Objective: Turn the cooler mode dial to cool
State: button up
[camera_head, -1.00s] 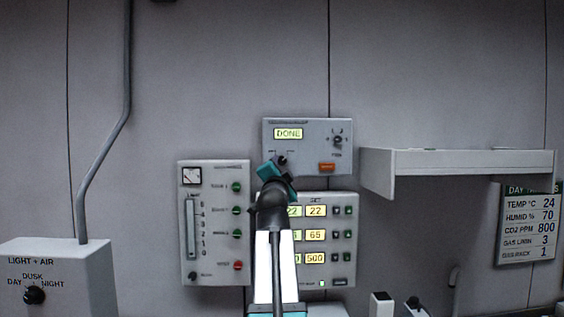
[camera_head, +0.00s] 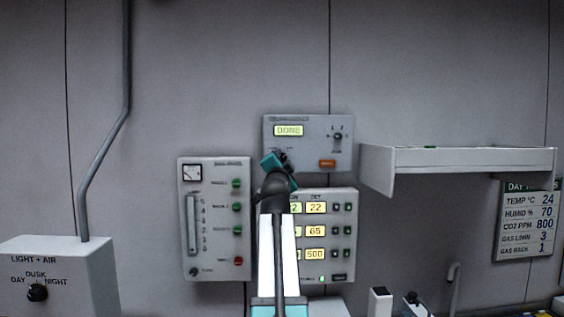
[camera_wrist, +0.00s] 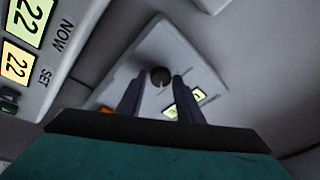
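The upper wall panel (camera_head: 308,120) has a lit display (camera_head: 289,130) that reads DONE, an orange button (camera_head: 327,163) and a small dial (camera_head: 337,136) at its right with marks around it. My gripper (camera_head: 281,158) is in front of the panel's lower left and hides most of a second dial there. In the wrist view this dark round dial (camera_wrist: 160,77) with a pale pointer line sits just beyond my two fingertips. The fingers stand apart with nothing between them. I cannot read the labels, so I cannot tell which dial is the cooler mode dial.
A panel with lit number displays (camera_head: 316,231) lies directly below. A panel with a slider and buttons (camera_head: 214,163) is to the left. A white shelf (camera_head: 458,158) juts out at right. A LIGHT + AIR box (camera_head: 62,258) stands far left.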

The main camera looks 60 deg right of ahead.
jog(key=c, duration=0.7)
jog(key=shift+o, duration=0.2)
